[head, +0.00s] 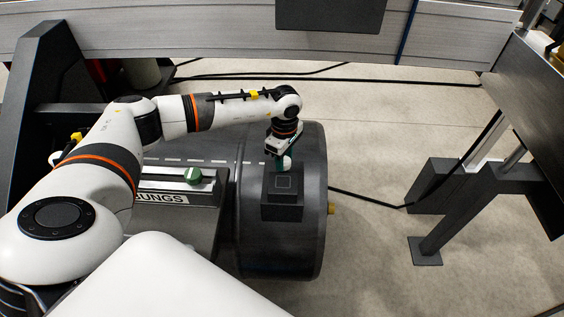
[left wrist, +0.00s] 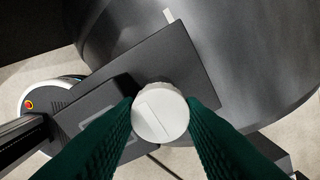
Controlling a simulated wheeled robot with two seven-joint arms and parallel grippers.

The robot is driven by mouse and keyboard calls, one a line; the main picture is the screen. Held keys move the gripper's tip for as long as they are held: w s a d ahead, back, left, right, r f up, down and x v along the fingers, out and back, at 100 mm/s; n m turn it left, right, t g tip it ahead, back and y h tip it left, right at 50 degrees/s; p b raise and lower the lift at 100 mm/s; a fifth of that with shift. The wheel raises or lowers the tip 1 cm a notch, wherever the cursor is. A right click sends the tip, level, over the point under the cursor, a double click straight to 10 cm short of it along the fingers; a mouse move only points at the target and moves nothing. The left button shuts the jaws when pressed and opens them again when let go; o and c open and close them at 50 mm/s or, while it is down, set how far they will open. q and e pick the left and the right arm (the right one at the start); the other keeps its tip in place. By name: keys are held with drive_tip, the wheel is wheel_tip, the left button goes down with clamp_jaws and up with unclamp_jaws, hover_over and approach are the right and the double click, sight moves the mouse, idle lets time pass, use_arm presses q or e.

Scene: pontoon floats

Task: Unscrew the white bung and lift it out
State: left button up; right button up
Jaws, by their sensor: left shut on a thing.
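The white bung (left wrist: 160,113) shows from above in the left wrist view as a round cap with a straight line across its face. My left gripper (left wrist: 160,118) has its two green ribbed fingers closed on opposite sides of it. In the head view my left gripper (head: 281,162) points down over the dark drum-shaped float (head: 262,240), at the back edge of a raised black block (head: 283,196). The bung's underside is hidden, so I cannot tell whether it still sits in a hole. My right gripper is not in view.
Dark metal supports (head: 445,205) stand at the right. A black cable (head: 370,199) crosses the floor between. The floor there is otherwise clear.

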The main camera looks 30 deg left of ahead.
use_arm(q)
drive_tip(key=n, duration=0.1)
drive_tip(key=n+p, duration=0.1)
drive_tip(key=n, duration=0.1)
drive_tip(key=shift+d+f+n, duration=0.15)
drive_tip(key=shift+n, duration=0.15)
drive_tip(key=n+p, duration=0.1)
drive_tip(key=n, duration=0.2)
drive_tip(key=shift+d, duration=0.2)
drive_tip(key=n+p, duration=0.1)
drive_tip(key=n, duration=0.2)
drive_tip(key=shift+r+p, duration=0.2)
drive_tip(key=shift+p, duration=0.1)
drive_tip(key=shift+d+f+n, duration=0.1)
drive_tip(key=shift+n, duration=1)
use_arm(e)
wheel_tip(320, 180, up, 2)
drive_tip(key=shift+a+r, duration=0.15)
